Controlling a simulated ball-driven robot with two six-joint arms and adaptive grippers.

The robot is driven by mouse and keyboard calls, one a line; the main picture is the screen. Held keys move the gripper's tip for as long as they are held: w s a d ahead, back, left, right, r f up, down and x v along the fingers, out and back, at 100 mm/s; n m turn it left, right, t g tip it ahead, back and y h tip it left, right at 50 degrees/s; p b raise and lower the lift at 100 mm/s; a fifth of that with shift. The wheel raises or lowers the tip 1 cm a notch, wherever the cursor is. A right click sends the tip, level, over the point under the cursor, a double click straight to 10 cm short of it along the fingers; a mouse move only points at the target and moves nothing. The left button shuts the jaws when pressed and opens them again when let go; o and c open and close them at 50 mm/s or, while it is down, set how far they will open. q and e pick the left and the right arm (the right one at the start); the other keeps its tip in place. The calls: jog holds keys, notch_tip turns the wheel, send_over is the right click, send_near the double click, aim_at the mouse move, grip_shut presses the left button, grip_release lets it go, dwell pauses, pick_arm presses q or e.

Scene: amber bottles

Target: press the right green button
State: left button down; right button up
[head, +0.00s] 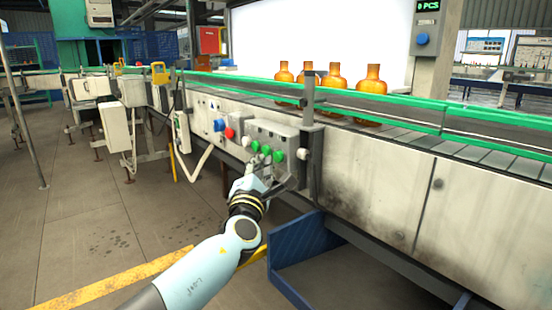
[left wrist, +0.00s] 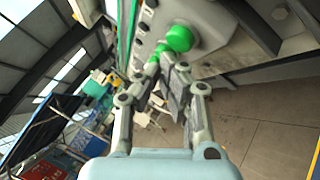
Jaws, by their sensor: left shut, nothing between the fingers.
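A grey control box (head: 285,140) on the conveyor's side carries a row of green buttons. The right green button (head: 278,156) is the rightmost of them, with another green button (head: 266,150) just to its left. My left gripper (head: 260,170) is shut and empty, just below and in front of the row. In the left wrist view, a large round green button (left wrist: 180,38) is just beyond the shut fingertips (left wrist: 168,68). A smaller green part shows behind the tips. Whether the fingers touch a button I cannot tell. My right gripper is not in view.
A red button (head: 230,133) and a blue button (head: 219,125) sit left of the box. Several amber bottles (head: 372,83) stand on the conveyor above. Open floor lies to the left.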

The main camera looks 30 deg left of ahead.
pick_arm(q)
jog(key=shift+w+d, duration=0.15)
jog(key=shift+w, duration=0.1)
jog(key=shift+w+d, duration=0.15)
jog(key=shift+w, duration=0.3)
dwell(0.7)
jog(key=shift+s, duration=0.1)
jog(key=shift+s+a+r, duration=0.1)
jog(key=shift+s+a, duration=0.15)
jog(key=shift+s, duration=0.45)
jog(key=shift+a, duration=0.1)
jog(key=s, duration=0.1)
jog(key=s+a+p, duration=0.1)
jog(key=s, duration=0.1)
jog(key=s+a, duration=0.1)
jog(key=shift+s+p, duration=0.3)
jog(key=shift+s, duration=0.05)
dwell(0.8)
